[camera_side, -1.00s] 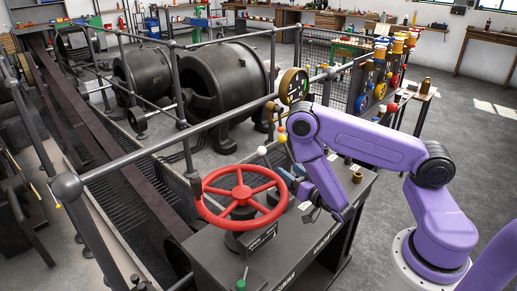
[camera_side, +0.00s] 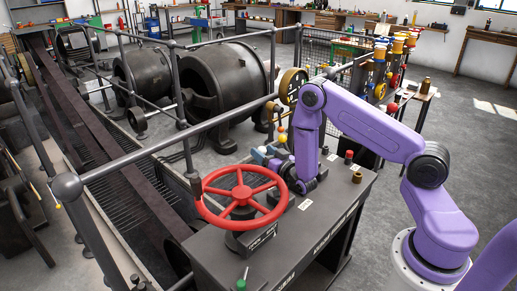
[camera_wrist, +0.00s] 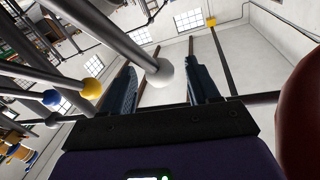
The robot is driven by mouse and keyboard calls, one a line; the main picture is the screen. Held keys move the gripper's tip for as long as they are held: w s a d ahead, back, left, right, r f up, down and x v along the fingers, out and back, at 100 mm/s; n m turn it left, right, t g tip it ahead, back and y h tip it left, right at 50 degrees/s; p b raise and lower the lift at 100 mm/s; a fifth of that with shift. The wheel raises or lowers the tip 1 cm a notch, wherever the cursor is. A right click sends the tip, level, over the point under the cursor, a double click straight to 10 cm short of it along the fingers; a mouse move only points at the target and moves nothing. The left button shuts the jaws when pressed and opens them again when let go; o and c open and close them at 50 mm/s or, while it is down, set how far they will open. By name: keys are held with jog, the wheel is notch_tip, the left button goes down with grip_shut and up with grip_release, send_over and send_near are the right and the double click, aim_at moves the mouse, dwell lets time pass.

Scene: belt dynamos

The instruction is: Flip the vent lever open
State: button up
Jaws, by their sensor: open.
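Several levers with coloured ball knobs stand behind the red handwheel; no readable label shows which is the vent lever. In the wrist view a lever with a white ball knob (camera_wrist: 159,72) reaches between the fingers of my gripper (camera_wrist: 163,56). The fingers are spread, and I cannot tell whether either touches the ball. A yellow knob (camera_wrist: 92,88) and a blue knob (camera_wrist: 51,97) are to the left. In the side view my gripper (camera_side: 264,156) is low behind the wheel, pointing left, partly hidden by my arm. A yellow-orange knob (camera_side: 282,138) shows just above it.
The red handwheel (camera_side: 241,198) stands close in front of my gripper on the dark bench (camera_side: 296,225). A grey railing (camera_side: 205,128) runs behind. A red-topped post (camera_side: 348,157) and a brass piece (camera_side: 357,177) are on the bench's right.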

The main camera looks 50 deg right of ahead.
jog(key=shift+w+d, duration=0.2)
jog(key=shift+w, duration=0.75)
jog(key=shift+w+d, duration=0.15)
jog(key=shift+w, duration=0.75)
grip_shut()
